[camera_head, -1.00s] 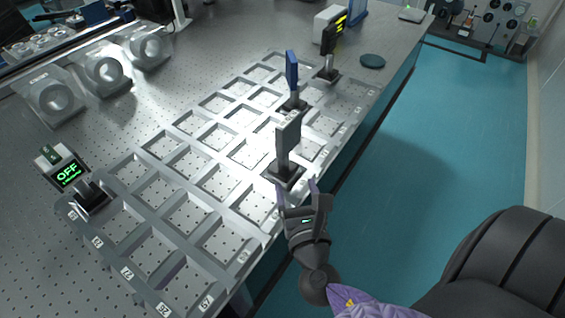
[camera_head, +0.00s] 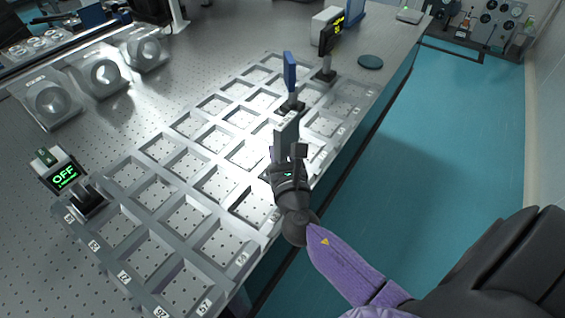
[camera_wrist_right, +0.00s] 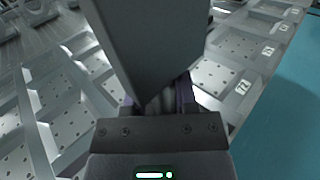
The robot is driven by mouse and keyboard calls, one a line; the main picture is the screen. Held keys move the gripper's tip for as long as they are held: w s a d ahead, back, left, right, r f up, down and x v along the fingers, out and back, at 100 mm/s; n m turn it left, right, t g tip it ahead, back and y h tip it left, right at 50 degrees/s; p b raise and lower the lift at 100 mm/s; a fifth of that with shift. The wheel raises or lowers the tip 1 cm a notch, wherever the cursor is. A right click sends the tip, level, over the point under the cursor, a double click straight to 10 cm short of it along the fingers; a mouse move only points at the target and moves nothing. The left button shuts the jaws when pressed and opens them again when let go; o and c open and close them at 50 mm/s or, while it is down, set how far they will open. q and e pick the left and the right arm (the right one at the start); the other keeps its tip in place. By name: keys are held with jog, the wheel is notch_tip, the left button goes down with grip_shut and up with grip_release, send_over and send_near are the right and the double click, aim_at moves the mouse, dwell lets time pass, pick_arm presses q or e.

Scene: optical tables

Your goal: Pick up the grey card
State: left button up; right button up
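The grey card (camera_head: 287,131) stands upright on its post over the slotted metal rack, near the rack's right edge. My right gripper (camera_head: 287,153) is at the lower part of the card, with its fingers on either side. In the right wrist view the card (camera_wrist_right: 158,45) fills the middle, and the purple fingertips (camera_wrist_right: 160,98) show apart on both sides of its lower end. The gripper looks open, and contact with the card or post is not visible. The stand's base is mostly hidden behind the gripper. My left gripper is not in view.
A blue card on a stand (camera_head: 291,72) and a black stand with yellow markings (camera_head: 328,45) are farther back. A dark disc (camera_head: 370,62) lies near the table edge. A device reading OFF (camera_head: 64,175) is at left. Open floor (camera_head: 440,150) lies to the right.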

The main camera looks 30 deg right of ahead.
grip_shut()
dwell(0.9)
jog(key=shift+r, duration=0.15)
